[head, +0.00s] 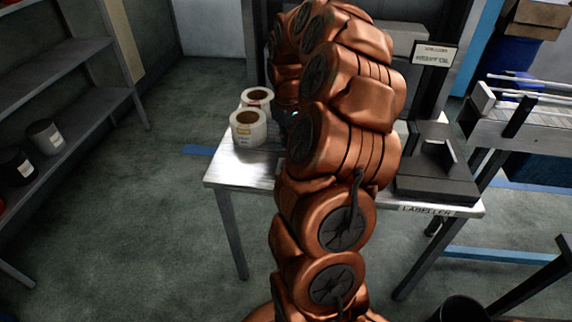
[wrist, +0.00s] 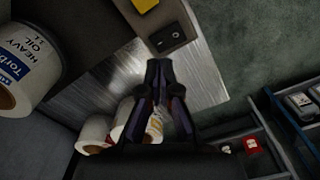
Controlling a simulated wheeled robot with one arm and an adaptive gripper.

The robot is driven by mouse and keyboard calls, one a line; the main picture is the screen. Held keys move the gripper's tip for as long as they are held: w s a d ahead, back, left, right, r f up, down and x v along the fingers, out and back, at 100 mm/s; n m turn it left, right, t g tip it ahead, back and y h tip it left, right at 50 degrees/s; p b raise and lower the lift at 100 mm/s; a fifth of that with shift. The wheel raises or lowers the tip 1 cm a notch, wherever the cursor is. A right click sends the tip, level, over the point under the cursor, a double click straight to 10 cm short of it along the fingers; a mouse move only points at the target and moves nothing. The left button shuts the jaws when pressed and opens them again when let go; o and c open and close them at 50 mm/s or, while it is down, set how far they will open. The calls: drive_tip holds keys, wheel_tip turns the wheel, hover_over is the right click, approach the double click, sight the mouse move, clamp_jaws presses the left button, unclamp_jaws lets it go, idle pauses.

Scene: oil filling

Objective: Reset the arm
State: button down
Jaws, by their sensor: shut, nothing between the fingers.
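My copper-coloured arm rises through the middle of the head view and hides my gripper there. In the wrist view my gripper (wrist: 166,72) is shut, with its dark fingertips together and nothing held between them. It is over the bare metal top of the labeller table (wrist: 122,75). The same table (head: 232,172) is behind my arm in the head view.
Two label rolls stand on the table's left side, a front one (head: 248,131) and a back one (head: 257,99). A large "Heavy Oil" roll (wrist: 32,55) is close in the wrist view. A dark machine (head: 437,183) stands at right. Shelves (head: 75,110) with tins line the left; floor between is clear.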

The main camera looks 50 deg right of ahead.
drive_tip(key=shift+r, duration=0.4)
